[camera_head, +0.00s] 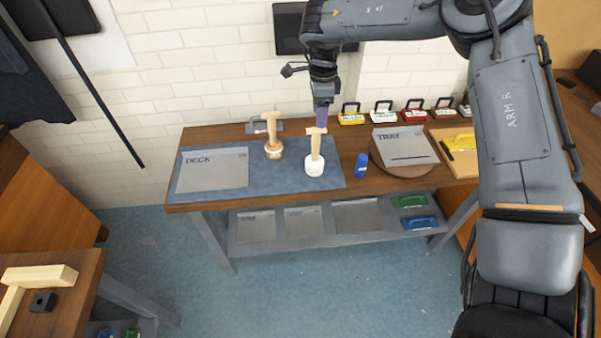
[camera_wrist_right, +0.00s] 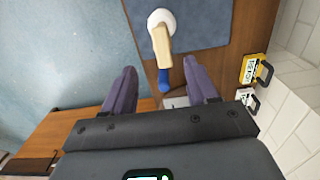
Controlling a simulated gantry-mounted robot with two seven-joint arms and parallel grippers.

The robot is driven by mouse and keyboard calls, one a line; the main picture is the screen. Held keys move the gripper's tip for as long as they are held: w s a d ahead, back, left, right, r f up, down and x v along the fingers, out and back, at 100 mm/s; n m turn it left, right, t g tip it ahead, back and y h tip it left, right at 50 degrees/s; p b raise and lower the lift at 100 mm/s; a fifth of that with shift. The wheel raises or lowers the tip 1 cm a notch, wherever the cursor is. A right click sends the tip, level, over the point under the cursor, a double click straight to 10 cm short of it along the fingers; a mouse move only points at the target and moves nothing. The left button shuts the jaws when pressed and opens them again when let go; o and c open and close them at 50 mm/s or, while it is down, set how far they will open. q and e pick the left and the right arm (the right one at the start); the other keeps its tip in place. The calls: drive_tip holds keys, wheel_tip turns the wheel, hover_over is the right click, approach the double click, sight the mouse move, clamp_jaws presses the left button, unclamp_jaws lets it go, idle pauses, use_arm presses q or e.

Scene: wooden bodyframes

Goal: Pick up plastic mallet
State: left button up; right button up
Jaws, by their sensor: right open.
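The plastic mallet, taken as the white-headed one (camera_head: 314,166), stands head down on the blue mat with its pale wooden handle pointing up. In the right wrist view, its white head (camera_wrist_right: 161,19) is at the top, and its handle (camera_wrist_right: 162,42) points towards the camera. My right gripper (camera_head: 321,122) is open and points down, close to the handle's top end. In the right wrist view, the handle end shows between the purple fingers (camera_wrist_right: 159,68); I cannot tell whether either finger touches it. My left gripper is not in view.
A second mallet with a brownish head (camera_head: 273,150) stands just left. A blue bottle (camera_head: 361,166) stands to the right, before a round board with a TRAY panel (camera_head: 404,146). The DECK panel (camera_head: 212,169) lies left on the mat (camera_head: 255,188). Several padlock-like items line the wall.

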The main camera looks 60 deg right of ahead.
sight(316, 141)
drive_tip(key=shift+f, duration=0.5)
drive_tip(key=shift+f+b, duration=0.3)
wheel_tip(316, 141, down, 5)
drive_tip(key=shift+w+f+b, duration=0.1)
drive_tip(key=shift+b, duration=0.4)
drive_tip(key=shift+w+f+b, duration=0.15)
drive_tip(key=shift+f+b, duration=0.15)
drive_tip(key=shift+f, duration=0.95)
drive_tip(key=shift+w+f+b, duration=0.1)
drive_tip(key=shift+f+b, duration=0.2)
drive_tip(key=shift+f, duration=0.95)
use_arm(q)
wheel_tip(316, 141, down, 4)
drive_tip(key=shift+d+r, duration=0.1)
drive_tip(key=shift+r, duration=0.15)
use_arm(e)
clamp_jaws()
drive_tip(key=shift+r, duration=0.15)
